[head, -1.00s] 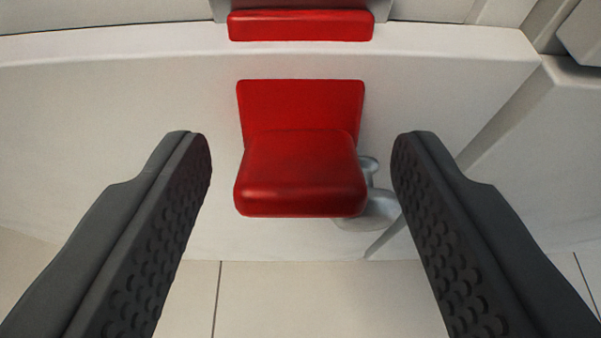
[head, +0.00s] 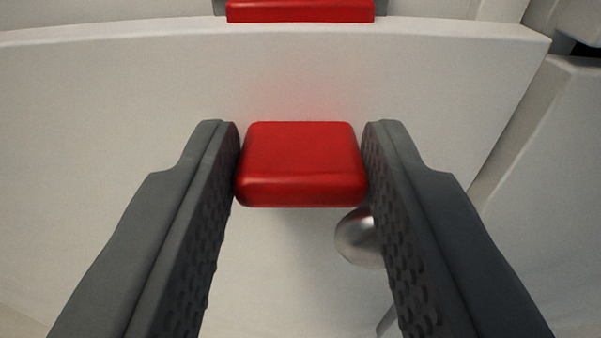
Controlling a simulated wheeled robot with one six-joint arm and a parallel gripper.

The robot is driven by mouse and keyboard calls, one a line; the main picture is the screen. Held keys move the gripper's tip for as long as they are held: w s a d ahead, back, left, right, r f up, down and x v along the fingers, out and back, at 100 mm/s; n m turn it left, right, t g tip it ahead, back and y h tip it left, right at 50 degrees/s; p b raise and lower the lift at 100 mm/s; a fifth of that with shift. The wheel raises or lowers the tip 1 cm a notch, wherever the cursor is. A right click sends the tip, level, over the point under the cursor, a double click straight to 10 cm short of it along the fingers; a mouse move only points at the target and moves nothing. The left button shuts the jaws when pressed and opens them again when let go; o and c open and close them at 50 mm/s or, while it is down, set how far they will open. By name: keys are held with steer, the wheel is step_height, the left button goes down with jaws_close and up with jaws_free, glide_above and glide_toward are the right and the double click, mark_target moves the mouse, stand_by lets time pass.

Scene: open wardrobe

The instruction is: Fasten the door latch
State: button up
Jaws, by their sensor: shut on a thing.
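The red latch (head: 301,165) sits on the outer face of the white door (head: 120,110), a little below its top edge. My gripper (head: 301,160) is shut on the latch, with one dark ridged finger against its left side and the other against its right side. A second red piece (head: 300,11) shows above the door's top edge, apart from the latch and cut off by the top of the picture. The latch's back plate is hidden behind its front block.
A rounded metal knob (head: 360,238) sits on the door just below and right of the latch, partly behind my right finger. A white panel (head: 560,150) stands to the right, beyond the door's edge. The door face left of my gripper is clear.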

steer(key=shift+w+f+t, duration=0.15)
steer(key=shift+f+t, duration=0.05)
steer(key=shift+t, duration=0.3)
steer(key=o, duration=1)
